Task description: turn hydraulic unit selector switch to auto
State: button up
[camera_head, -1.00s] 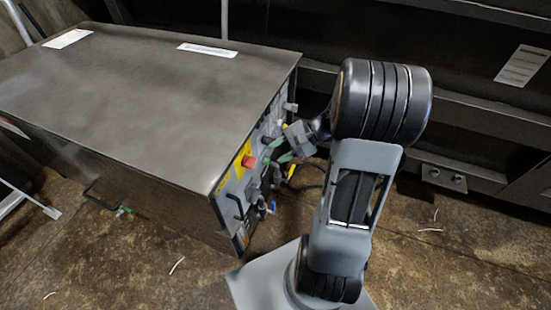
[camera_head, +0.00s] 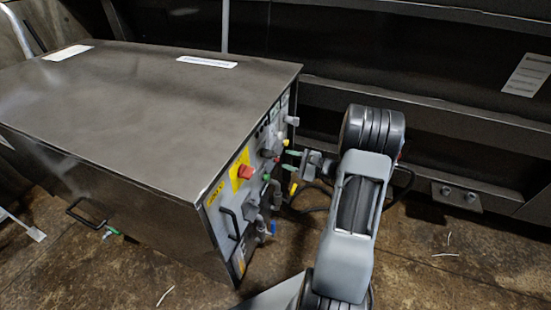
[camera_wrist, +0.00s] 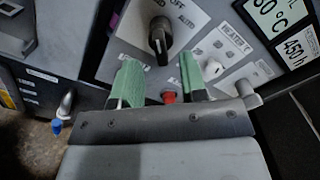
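The selector switch (camera_wrist: 158,40) is a black knob on a light plate in the wrist view, with an AUTO label to its upper right. Its handle stands nearly upright in the picture, not lined up with AUTO. My gripper (camera_wrist: 159,80) has two green fingertips spread apart with nothing between them. They lie just below the knob in the picture, one to each side; contact is not visible. In the head view my gripper (camera_head: 288,156) is at the right side of the cabinet's control panel (camera_head: 228,203), and the switch cannot be made out there.
A white heater knob (camera_wrist: 213,68) and digital displays (camera_wrist: 278,15) are right of the switch. A red button (camera_wrist: 168,97) shows between the fingers. The cabinet (camera_head: 150,100) carries a red emergency stop (camera_head: 245,171) and a black handle (camera_head: 229,222).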

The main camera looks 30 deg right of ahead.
aim_at(279, 157)
jog(key=shift+b+x, duration=0.3)
jog(key=shift+x, duration=2.25)
jog(key=shift+c, duration=0.3)
jog(key=c, duration=0.5)
